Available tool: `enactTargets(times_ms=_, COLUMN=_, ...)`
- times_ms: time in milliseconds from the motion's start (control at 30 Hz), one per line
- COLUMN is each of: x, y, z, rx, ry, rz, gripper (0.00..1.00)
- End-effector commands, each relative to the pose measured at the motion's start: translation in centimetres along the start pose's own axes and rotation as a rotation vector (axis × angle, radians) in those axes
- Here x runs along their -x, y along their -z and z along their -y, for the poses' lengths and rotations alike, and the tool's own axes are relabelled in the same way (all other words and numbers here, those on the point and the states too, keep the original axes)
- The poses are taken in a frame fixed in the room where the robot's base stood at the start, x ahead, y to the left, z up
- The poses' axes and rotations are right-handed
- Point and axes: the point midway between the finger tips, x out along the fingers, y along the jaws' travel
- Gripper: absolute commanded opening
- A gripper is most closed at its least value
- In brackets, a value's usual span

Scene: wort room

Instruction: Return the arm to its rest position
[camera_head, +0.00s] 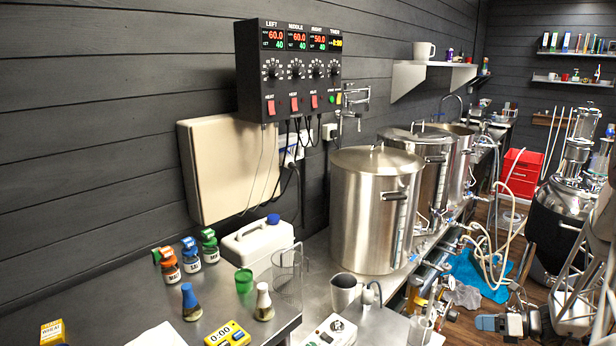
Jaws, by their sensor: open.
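I cannot make out my gripper or my arm anywhere in the head view, so their pose does not show. The steel worktop (110,300) fills the lower left, with small bottles and jars on it. A control box (288,65) with red and green displays hangs on the dark plank wall above the worktop. Three steel kettles stand in a row to its right, the nearest one (370,225) largest in view.
Hoses (487,262) hang beside the kettles. Steel equipment (560,215) fills the right.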

Motion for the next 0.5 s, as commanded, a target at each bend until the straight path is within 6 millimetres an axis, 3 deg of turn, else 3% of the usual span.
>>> enactTargets(times_ms=500, x=-3.8, y=-3.5, z=-12.9, rx=0.467, ry=-0.074, rz=-0.381, gripper=0.64)
